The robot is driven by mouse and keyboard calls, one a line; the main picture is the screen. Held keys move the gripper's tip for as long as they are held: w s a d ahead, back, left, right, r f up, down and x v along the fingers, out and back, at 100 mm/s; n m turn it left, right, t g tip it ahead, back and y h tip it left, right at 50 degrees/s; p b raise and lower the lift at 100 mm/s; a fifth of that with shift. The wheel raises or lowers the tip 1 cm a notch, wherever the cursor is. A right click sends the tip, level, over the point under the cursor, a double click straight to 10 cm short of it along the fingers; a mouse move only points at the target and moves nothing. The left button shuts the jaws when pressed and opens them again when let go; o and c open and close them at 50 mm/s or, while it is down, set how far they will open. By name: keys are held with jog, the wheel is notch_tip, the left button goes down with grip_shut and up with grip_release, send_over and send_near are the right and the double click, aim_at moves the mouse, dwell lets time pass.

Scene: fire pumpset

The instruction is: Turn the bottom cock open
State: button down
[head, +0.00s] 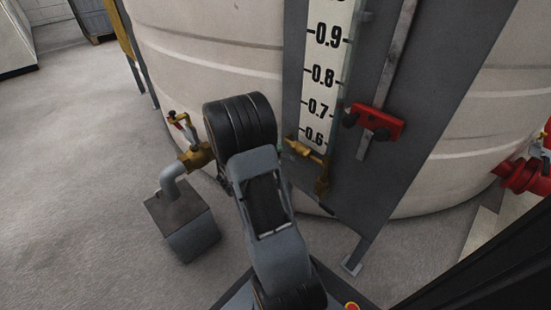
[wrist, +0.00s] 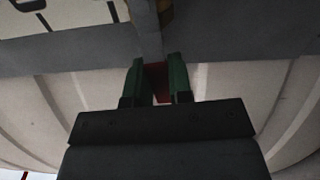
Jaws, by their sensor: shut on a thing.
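In the wrist view, my gripper (wrist: 158,60) has its two green fingers on either side of a small red piece (wrist: 157,80), which looks like the handle of the bottom cock. The fingers are shut on it. A bit of brass (wrist: 165,14) shows above, beside a grey vertical strip. In the head view, a brass fitting (head: 305,150) of the cock shows at the foot of the white level scale, just right of my arm. My gripper and the red handle are hidden behind my arm there.
A pale round tank (head: 215,50) fills the back, with a grey upright panel (head: 390,110) carrying the scale (head: 325,75) and a red clamp (head: 376,122). Left of my arm stand another brass valve (head: 197,156) and a grey box (head: 185,225). Floor at left is clear.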

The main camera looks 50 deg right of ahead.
jog(key=shift+r+m+b, duration=0.25)
jog(key=shift+m+b, duration=0.15)
jog(key=shift+m, duration=0.2)
jog(key=shift+r, duration=0.1)
jog(key=c, duration=1)
grip_release()
jog(key=a+p, duration=0.1)
jog(key=a, duration=0.3)
jog(key=a+p, duration=0.1)
jog(key=a, duration=0.4)
jog(key=w+a+p, duration=0.1)
jog(key=a, duration=0.3)
jog(key=shift+a+p, duration=0.35)
jog(key=shift+a, duration=0.05)
